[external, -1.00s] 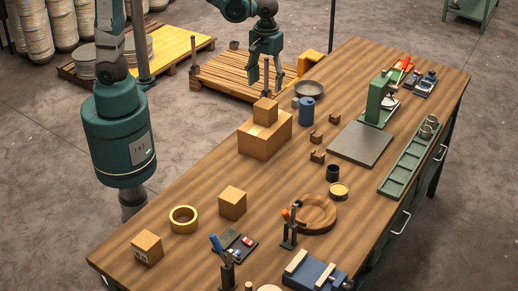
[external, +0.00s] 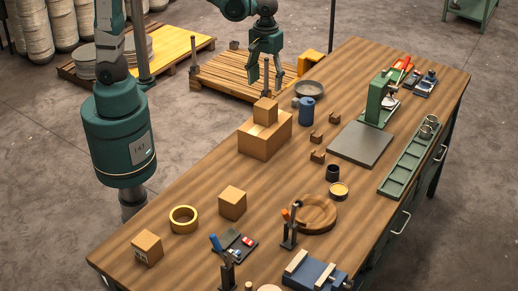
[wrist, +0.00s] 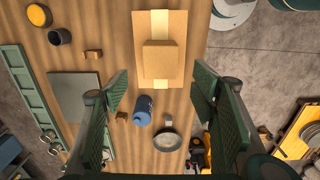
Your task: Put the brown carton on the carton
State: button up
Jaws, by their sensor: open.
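A small brown carton (external: 265,111) rests on top of a large carton (external: 265,144), near the back left edge of the workbench. In the wrist view the small carton (wrist: 160,60) lies on the taped top of the large carton (wrist: 175,24). Two other cartons stand on the bench, one near the middle (external: 232,204) and one at the front left corner (external: 147,248). My gripper (external: 267,88) is open and empty, above bench level and just behind the stacked cartons in the external view. It touches neither carton. Its spread fingers also show in the wrist view (wrist: 161,80).
A blue canister (external: 306,111) and a grey pan (external: 309,89) stand close to the right of the stack. Small brown blocks (external: 317,156) and a grey plate (external: 360,144) lie further right. A yellow tape ring (external: 184,219) lies towards the front. Bare wood surrounds the stack's front side.

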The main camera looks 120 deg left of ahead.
jog(key=s+d+r+m+t, duration=0.2)
jog(key=d+m, duration=0.4)
jog(key=d, duration=0.3)
jog(key=s+d+r+m+t, duration=0.2)
jog(key=s+d+m, duration=0.3)
jog(key=d, duration=0.5)
jog(key=s+d+r+m+t, duration=0.3)
jog(key=d+m, duration=0.4)
jog(key=d, duration=0.3)
jog(key=shift+v, duration=1.15)
jog(key=shift+s+f, duration=0.2)
jog(key=shift+f, duration=0.1)
